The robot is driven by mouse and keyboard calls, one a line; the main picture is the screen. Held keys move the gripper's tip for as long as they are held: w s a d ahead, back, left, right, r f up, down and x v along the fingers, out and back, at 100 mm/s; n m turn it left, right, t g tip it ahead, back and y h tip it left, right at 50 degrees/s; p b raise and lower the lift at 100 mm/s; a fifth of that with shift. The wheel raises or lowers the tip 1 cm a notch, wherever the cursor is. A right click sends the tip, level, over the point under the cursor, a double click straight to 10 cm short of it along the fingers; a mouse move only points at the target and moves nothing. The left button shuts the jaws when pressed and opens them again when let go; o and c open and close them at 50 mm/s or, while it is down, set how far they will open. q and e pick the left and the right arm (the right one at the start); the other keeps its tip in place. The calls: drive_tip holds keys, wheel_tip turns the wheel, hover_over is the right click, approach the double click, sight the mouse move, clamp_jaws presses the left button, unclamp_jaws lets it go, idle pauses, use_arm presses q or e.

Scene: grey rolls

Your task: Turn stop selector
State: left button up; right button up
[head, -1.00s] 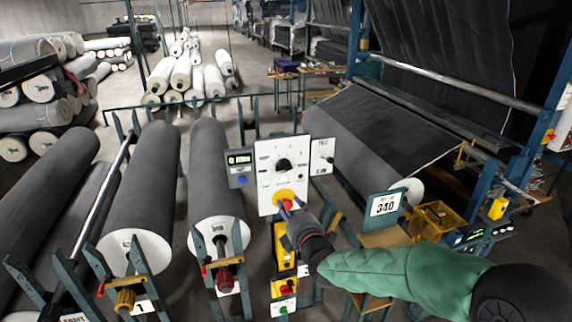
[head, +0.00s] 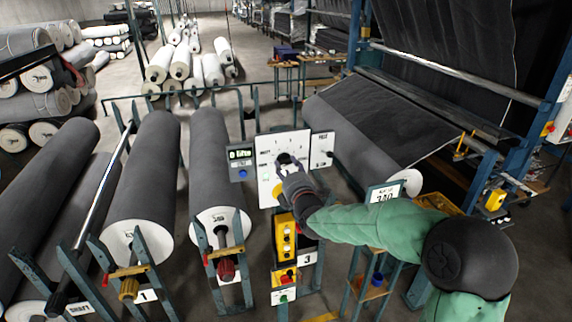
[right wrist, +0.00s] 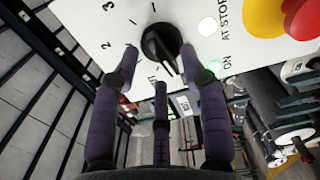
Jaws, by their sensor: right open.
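The stop selector (right wrist: 161,48) is a round black knob with a raised ridge on a white panel (head: 266,148) with printed numbers. In the head view my right gripper (head: 287,166) is in front of the panel and hides most of the knob. In the right wrist view my right gripper (right wrist: 158,62) is open, with purple-grey fingers on both sides of the knob and a third finger below it. Whether the fingertips touch the knob I cannot tell. A red mushroom button (right wrist: 303,17) on a yellow base is beside the knob. My left gripper is not in view.
A green lamp (right wrist: 217,68) and a white lamp (right wrist: 207,27) sit near the knob on the panel. A small display box (head: 241,164) is left of the panel. Large grey rolls (head: 213,160) lie on stands to the left. A yellow control box (head: 284,238) is below.

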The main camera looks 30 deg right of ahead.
drive_tip(key=shift+x, duration=0.8)
clamp_jaws()
